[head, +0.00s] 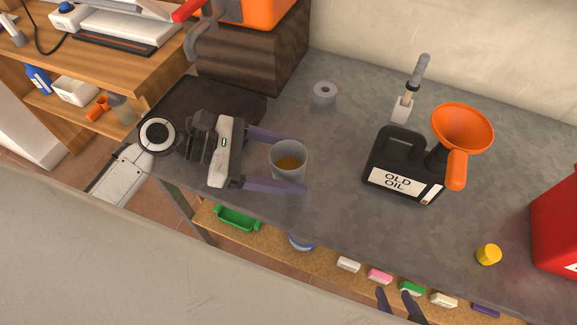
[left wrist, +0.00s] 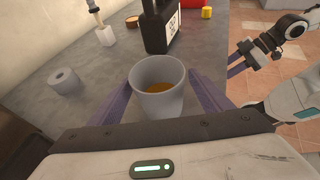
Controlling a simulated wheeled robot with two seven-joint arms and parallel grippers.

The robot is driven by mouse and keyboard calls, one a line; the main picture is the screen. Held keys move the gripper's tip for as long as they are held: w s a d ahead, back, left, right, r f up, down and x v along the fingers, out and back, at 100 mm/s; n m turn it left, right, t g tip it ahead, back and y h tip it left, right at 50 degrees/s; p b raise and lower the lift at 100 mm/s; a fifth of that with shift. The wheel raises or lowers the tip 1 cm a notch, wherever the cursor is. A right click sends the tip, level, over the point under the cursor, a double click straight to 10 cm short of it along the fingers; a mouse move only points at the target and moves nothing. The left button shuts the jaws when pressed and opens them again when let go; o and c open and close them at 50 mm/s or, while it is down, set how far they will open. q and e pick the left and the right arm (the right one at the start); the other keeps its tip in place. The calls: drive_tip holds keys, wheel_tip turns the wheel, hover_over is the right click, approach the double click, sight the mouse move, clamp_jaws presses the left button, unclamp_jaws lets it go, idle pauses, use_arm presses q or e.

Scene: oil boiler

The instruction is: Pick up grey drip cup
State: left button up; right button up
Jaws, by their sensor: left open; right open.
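The grey drip cup (head: 289,163) stands upright on the grey worktop with amber liquid inside. It also shows in the left wrist view (left wrist: 158,92). My left gripper (head: 303,167) is open, with one purple finger on each side of the cup. In the left wrist view the cup stands between the two fingers, and I see no clear contact. My right gripper (head: 396,294) is open and empty at the bottom of the head view, in front of the worktop's edge. It also shows at the right of the left wrist view (left wrist: 236,60).
A black "OLD OIL" can (head: 403,165) with an orange funnel (head: 462,127) stands right of the cup. A paper roll (head: 324,94) and a brush in a holder (head: 402,108) are behind. A yellow cap (head: 488,254) and a red container (head: 560,225) are at the right.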

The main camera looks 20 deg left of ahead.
sight(306, 178)
use_arm(q)
drive_tip(key=x, duration=0.4)
drive_tip(key=shift+f, duration=0.2)
drive_tip(key=c, duration=1.2)
wheel_tip(306, 178, up, 10)
drive_tip(key=p, duration=0.2)
